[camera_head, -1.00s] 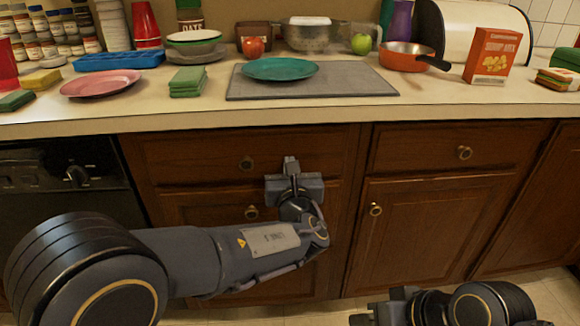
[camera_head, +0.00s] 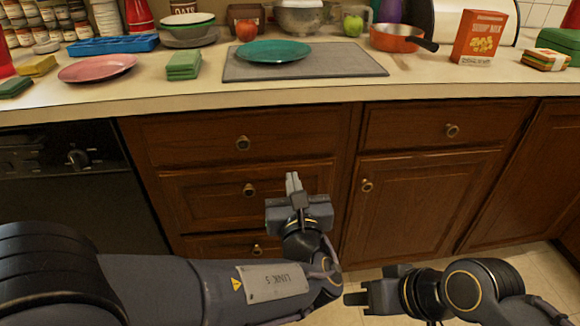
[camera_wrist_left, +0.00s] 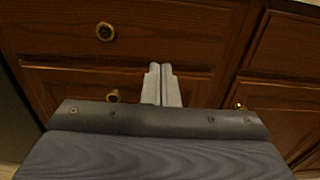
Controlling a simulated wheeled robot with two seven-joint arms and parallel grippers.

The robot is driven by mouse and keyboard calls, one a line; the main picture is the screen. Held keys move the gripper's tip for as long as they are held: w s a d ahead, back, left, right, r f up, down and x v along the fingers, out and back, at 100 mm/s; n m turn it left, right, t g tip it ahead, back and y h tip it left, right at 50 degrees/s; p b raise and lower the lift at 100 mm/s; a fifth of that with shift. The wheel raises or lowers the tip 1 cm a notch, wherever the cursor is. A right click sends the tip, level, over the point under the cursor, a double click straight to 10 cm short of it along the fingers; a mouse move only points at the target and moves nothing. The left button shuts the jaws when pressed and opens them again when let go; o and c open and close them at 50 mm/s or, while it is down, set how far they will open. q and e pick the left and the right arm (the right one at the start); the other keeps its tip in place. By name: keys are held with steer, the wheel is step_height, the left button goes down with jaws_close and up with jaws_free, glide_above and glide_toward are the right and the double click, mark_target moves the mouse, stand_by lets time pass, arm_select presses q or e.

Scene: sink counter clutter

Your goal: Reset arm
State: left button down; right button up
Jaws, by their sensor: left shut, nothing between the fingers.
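My left gripper (camera_head: 293,183) is in front of the wooden drawers, below the counter edge, with its fingers together and nothing between them. In the left wrist view its closed fingers (camera_wrist_left: 159,82) point at the drawer fronts. My right gripper (camera_head: 362,293) is at the bottom of the head view, low in front of the cabinet door, pointing left. Its fingertips are too small and dark to tell whether they are apart.
The counter edge (camera_head: 300,92) runs above both grippers. On it stand a teal plate (camera_head: 274,51) on a grey mat (camera_head: 345,62), a pink plate (camera_head: 97,68), an orange pan (camera_head: 397,38) and a box (camera_head: 480,38). Drawer knobs (camera_head: 243,143) stick out near the left gripper.

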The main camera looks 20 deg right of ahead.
arm_select(q)
steer(key=a+f+n+g+y, duration=0.2)
steer(key=a+n+g+y, duration=0.2)
steer(key=a+n, duration=0.7)
steer(key=a+f+n+g+y, duration=0.3)
steer(key=a+n+g+y, duration=0.1)
steer(key=a, duration=1.2)
steer(key=s+a+f+n+g+h, duration=0.3)
steer(key=s+a+n, duration=0.2)
steer(key=s+n, duration=0.25)
steer(key=s+a+f+n+g+h, duration=0.25)
steer(key=s+a+n, duration=0.25)
steer(key=s+n, duration=0.25)
steer(key=s+d+r+n+t+h, duration=0.1)
steer(key=s+d+n+t+h, duration=0.2)
steer(key=s+n, duration=0.45)
step_height(320, 180, up, 30)
steer(key=w+n+g+p, duration=0.1)
steer(key=p, duration=2.9)
steer(key=shift+w+r+n+g+h, duration=0.2)
steer(key=shift+w+n+g+h, duration=0.1)
steer(key=shift+n+g+h, duration=0.05)
